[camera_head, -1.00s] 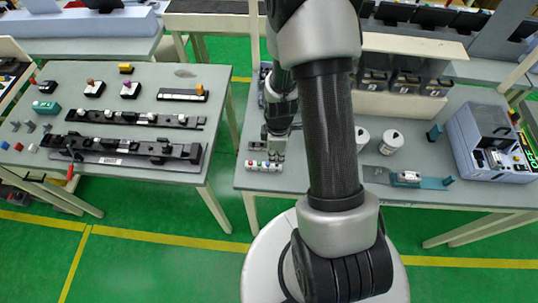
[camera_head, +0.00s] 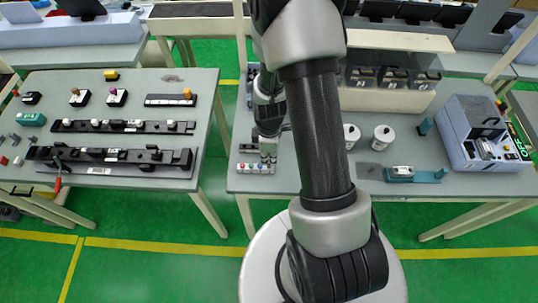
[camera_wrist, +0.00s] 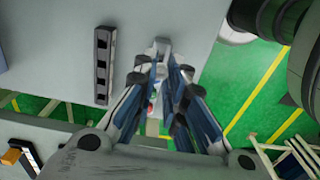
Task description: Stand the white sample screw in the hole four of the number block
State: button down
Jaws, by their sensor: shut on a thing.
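My gripper (camera_head: 267,154) is low over the left end of the right-hand table in the head view. In the wrist view its fingers (camera_wrist: 161,62) are close together. A small pale piece (camera_wrist: 162,45) shows at the fingertips, seemingly the white sample screw, though its shape is unclear. In the head view a small block (camera_head: 247,148) sits just left of my gripper. Which hole is four cannot be read.
A white strip with coloured tops (camera_head: 256,168) lies just in front of my gripper. Two white canisters (camera_head: 383,137), a teal fixture (camera_head: 400,173) and a blue-grey machine (camera_head: 484,135) stand to the right. The left table (camera_head: 120,85) holds black fixtures.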

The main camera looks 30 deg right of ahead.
aim_at(269, 159)
jog(key=shift+f+b, duration=1.55)
jog(key=shift+f, duration=0.35)
jog(key=c, duration=1.6)
grip_release()
jog(key=shift+o, duration=0.2)
jog(key=shift+r, duration=0.15)
notch_tip(269, 159, up, 12)
